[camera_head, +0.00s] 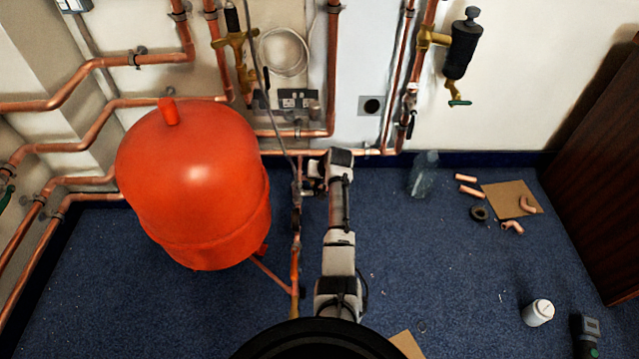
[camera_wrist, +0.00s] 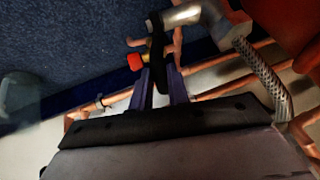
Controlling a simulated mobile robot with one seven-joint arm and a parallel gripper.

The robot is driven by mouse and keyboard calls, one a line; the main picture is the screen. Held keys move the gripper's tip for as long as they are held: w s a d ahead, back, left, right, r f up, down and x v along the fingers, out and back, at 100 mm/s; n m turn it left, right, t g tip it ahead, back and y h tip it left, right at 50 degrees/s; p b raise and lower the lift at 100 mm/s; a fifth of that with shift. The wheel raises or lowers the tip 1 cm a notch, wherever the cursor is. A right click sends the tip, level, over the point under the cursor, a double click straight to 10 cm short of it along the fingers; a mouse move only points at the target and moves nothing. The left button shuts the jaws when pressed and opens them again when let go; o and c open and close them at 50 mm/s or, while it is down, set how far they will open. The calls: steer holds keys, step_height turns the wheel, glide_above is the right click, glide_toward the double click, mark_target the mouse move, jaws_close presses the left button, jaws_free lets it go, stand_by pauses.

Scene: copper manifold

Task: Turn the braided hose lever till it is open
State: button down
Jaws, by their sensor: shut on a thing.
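The braided hose (camera_wrist: 262,68) shows in the wrist view, running from a silver elbow fitting down to the right. It also shows in the head view as a thin grey line (camera_head: 268,85) in front of the pipes. A black lever (camera_wrist: 157,45) hangs at the end of the silver fitting (camera_wrist: 182,15). My gripper (camera_wrist: 161,80) has its two purple fingers on either side of the black lever's lower part and is shut on it. In the head view my gripper (camera_head: 310,178) is beside the vertical copper pipe, and the lever is too small to make out there.
A red tank (camera_head: 195,190) stands close to the left of my arm. Copper pipes (camera_head: 330,80) run along the wall behind. A red cap (camera_wrist: 134,62) sits left of the fingers. Blue carpet between is free.

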stand_by(0.4)
steer(key=c, duration=1.3)
jaws_free()
steer(key=shift+c, duration=0.2)
steer(key=shift+s+r, duration=0.1)
steer(key=shift+r, duration=0.1)
steer(key=p+v, duration=1.3)
steer(key=p, duration=0.3)
steer(key=shift+s, duration=0.3)
steer(key=shift+d+r, duration=0.1)
steer(key=shift+c, duration=0.3)
